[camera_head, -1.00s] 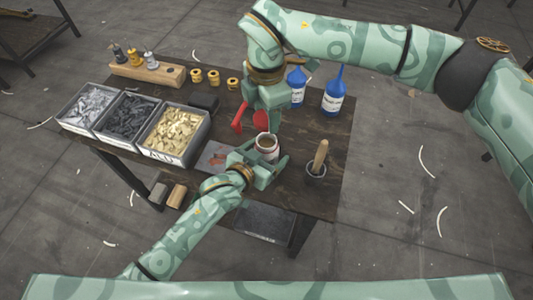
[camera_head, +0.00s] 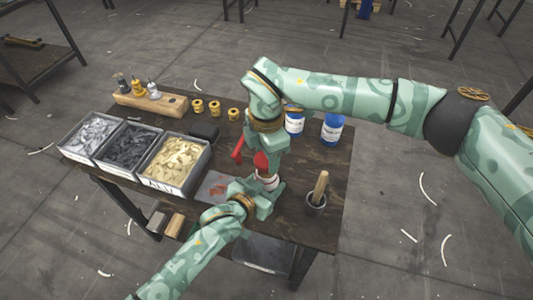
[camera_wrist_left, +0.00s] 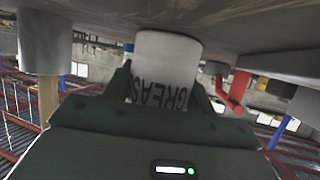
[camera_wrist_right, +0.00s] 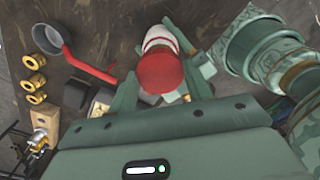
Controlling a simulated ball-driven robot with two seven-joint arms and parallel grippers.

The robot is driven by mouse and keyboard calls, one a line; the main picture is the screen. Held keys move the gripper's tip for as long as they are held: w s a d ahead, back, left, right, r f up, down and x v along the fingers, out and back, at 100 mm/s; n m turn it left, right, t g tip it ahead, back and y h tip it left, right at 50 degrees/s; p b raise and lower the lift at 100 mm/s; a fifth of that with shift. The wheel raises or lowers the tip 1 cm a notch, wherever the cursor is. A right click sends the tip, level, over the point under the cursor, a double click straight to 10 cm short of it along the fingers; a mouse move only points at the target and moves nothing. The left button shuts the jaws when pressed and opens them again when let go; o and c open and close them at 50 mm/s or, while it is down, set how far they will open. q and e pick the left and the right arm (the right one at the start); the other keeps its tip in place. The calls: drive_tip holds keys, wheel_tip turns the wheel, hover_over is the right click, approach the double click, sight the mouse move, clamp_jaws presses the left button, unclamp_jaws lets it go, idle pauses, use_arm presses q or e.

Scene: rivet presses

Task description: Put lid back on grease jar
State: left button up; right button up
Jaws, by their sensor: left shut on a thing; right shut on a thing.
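The grease jar (camera_head: 268,182) is white and stands near the table's front edge. In the left wrist view the jar (camera_wrist_left: 165,68) shows its GREASE lettering upside down between the fingers of my left gripper (camera_wrist_left: 165,88), which is shut on it. In the head view my left gripper (camera_head: 264,196) is low at the jar. My right gripper (camera_head: 264,158) is above the jar, shut on the red lid (camera_head: 261,161). In the right wrist view the lid (camera_wrist_right: 160,72) is between its fingers, with the jar (camera_wrist_right: 160,38) just behind. Whether lid and rim touch, I cannot tell.
A red-handled tool (camera_head: 238,150) lies left of my right gripper. Two blue bottles (camera_head: 332,130) are behind, and bins of parts (camera_head: 170,165) are at left. The table's right front is mostly clear.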

sight(267, 176)
drive_tip(key=shift+f, duration=0.65)
drive_tip(key=shift+f, duration=0.1)
drive_tip(key=shift+f, duration=0.8)
drive_tip(key=shift+f, duration=0.6)
drive_tip(key=m, duration=0.3)
drive_tip(key=o, duration=0.9)
drive_tip(key=shift+o, duration=0.2)
drive_tip(key=shift+r, duration=2.3)
